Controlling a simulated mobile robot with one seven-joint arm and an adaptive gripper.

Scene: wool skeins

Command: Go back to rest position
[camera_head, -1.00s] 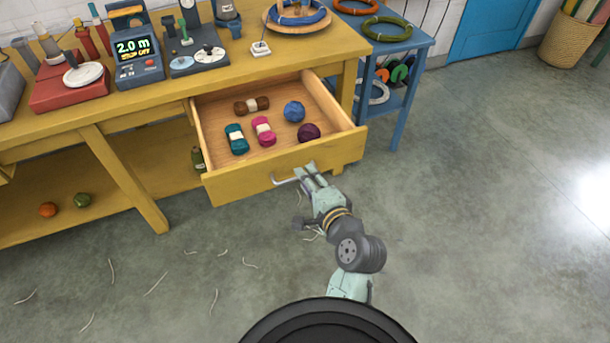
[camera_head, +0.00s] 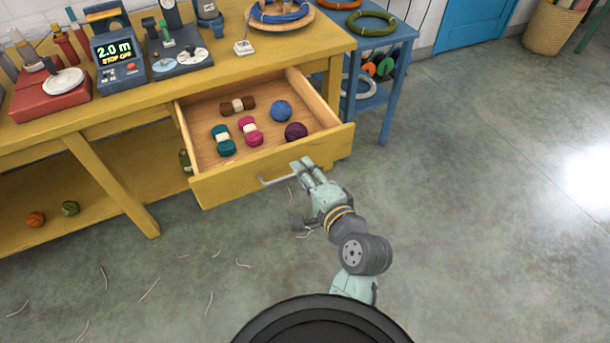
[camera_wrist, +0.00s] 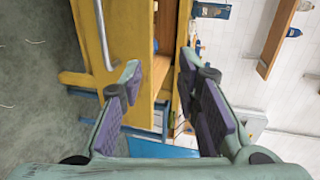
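My gripper (camera_head: 303,168) is just in front of the open drawer (camera_head: 262,184), by the right end of its metal handle (camera_head: 276,180). In the wrist view its two fingers (camera_wrist: 160,88) stand well apart with nothing between them. The handle also shows in the wrist view (camera_wrist: 105,35), left of the fingers and apart from them. The drawer holds a brown skein (camera_head: 238,105), a teal skein (camera_head: 223,139), a pink skein (camera_head: 250,131), a blue ball (camera_head: 281,111) and a purple ball (camera_head: 296,132).
Two balls lie on the lower shelf. The floor at right is clear.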

